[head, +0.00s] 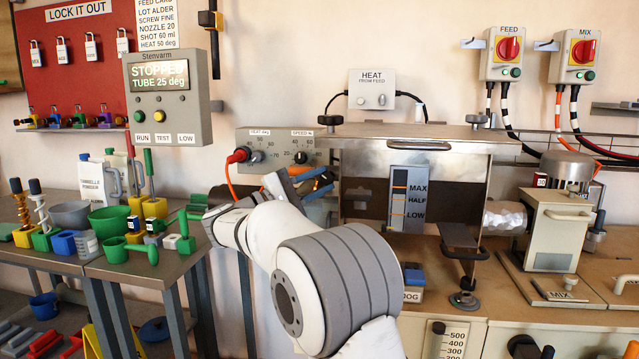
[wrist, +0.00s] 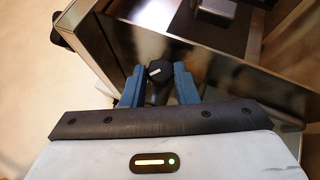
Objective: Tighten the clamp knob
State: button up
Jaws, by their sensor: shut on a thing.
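In the wrist view my gripper (wrist: 158,77) has its two blue fingers on either side of a small round black knob (wrist: 159,70) with a pale line on its face. The fingers are shut on this knob, beside the shiny metal housing (wrist: 118,32). In the head view my gripper (head: 312,184) reaches to the left side of the metal machine housing (head: 415,142). Its fingers show only partly behind my arm, and the held knob cannot be made out there. Other black knobs sit on the housing top at its left (head: 330,120) and right (head: 477,119) corners.
A control panel (head: 245,137) with a red plug and orange cable is just left of my gripper. A crowded tool bench (head: 165,262) stands at the left. The STOPPED display (head: 160,77) hangs at the upper left.

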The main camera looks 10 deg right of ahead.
jog(key=c, duration=0.4)
jog(key=shift+r, duration=0.1)
jog(key=m+y+p, duration=0.1)
jog(key=m+g+y+p, duration=0.1)
jog(key=shift+r+y+p, duration=0.35)
jog(key=shift+y+p, duration=0.05)
jog(key=shift+r+m+g+y+p, duration=0.15)
jog(key=shift+m+g+y+p, duration=0.25)
jog(key=shift+m+y+p, duration=0.55)
jog(key=shift+m+y, duration=0.25)
jog(key=shift+y, duration=0.4)
jog(key=o, duration=1)
